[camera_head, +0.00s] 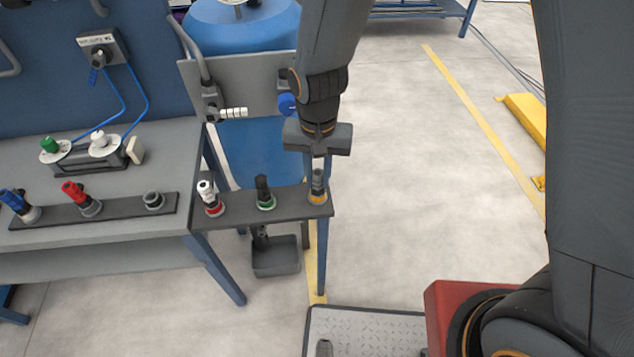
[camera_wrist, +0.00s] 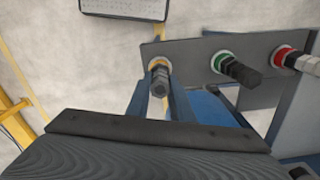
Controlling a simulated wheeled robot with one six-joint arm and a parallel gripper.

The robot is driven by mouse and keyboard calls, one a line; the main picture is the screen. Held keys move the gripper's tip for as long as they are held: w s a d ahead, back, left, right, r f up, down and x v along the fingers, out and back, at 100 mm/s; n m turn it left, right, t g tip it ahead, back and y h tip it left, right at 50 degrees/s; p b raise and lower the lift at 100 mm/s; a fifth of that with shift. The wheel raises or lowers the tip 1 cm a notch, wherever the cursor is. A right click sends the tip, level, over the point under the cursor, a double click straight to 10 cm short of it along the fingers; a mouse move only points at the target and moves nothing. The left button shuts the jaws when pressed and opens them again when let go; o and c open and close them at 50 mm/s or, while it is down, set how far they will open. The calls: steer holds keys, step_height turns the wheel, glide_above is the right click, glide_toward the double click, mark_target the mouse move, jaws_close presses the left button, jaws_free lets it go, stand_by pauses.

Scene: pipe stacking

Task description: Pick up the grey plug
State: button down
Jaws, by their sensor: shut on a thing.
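The grey plug (camera_head: 318,184) stands upright in the yellow-ringed socket (camera_head: 317,200) at the right end of a dark shelf (camera_head: 290,208). My gripper (camera_head: 318,168) points down from above and is shut on the upper part of the plug. In the wrist view the grey plug (camera_wrist: 160,78) shows in front of the yellow ring, with my gripper (camera_wrist: 161,98) reaching toward it from the gripper body below. The finger contact is small and partly hidden. The plug's lower end is hidden in the socket.
A black plug (camera_head: 262,187) in a green ring and a white plug (camera_head: 207,192) in a red ring stand left on the same shelf. A blue knob (camera_head: 287,104) is close left of my wrist. Red and blue plugs stand on the bench.

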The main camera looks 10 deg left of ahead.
steer(key=shift+r, duration=0.1)
steer(key=shift+r+b, duration=0.85)
steer(key=shift+r, duration=4.1)
steer(key=shift+r, duration=0.15)
step_height(320, 180, up, 8)
steer(key=p, duration=0.7)
steer(key=shift+f, duration=0.2)
